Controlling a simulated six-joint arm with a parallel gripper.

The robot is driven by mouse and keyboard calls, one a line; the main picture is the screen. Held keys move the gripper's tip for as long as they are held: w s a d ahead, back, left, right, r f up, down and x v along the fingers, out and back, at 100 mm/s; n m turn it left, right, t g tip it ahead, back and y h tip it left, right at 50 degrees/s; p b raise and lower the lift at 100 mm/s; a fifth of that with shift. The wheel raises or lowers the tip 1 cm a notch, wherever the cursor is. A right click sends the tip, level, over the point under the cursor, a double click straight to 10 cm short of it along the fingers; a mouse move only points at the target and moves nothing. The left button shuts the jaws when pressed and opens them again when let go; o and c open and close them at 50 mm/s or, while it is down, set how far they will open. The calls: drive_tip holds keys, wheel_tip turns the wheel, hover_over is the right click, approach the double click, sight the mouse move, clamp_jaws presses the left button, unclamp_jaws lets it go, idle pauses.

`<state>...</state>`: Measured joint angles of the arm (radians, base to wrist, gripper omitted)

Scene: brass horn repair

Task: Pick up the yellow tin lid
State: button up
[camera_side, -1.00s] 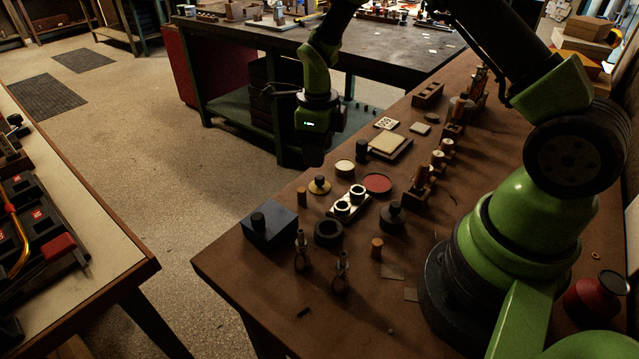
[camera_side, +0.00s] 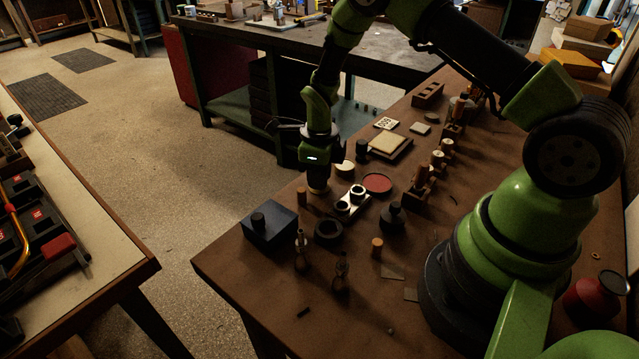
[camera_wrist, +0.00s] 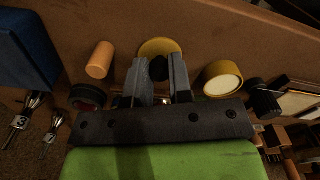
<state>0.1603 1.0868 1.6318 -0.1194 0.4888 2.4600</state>
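The yellow tin lid (camera_wrist: 159,46) is a round yellow disc with a dark knob, at the top middle of the wrist view. In the side view its edge (camera_side: 319,190) shows just under my gripper (camera_side: 318,174), which points down over it. In the wrist view my gripper's two fingers (camera_wrist: 160,70) are apart, one on each side of the dark knob. I cannot tell whether either finger touches it. The side view hides the fingertips and most of the lid.
A round yellow tin with a pale top (camera_wrist: 223,80) stands to the right of the lid, a wooden cylinder (camera_wrist: 100,60) to the left. A blue box (camera_side: 270,230), a black ring (camera_side: 328,232), a red-topped disc (camera_side: 377,183) and a pale plate with two rings (camera_side: 343,213) crowd nearby.

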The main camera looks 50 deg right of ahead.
clamp_jaws()
drive_tip(key=shift+r, duration=0.1)
drive_tip(key=r, duration=0.8)
drive_tip(key=shift+d+r, duration=0.25)
drive_tip(key=shift+r, duration=0.15)
approach(345, 165)
drive_tip(key=shift+f, duration=3)
drive_tip(key=shift+f, duration=0.2)
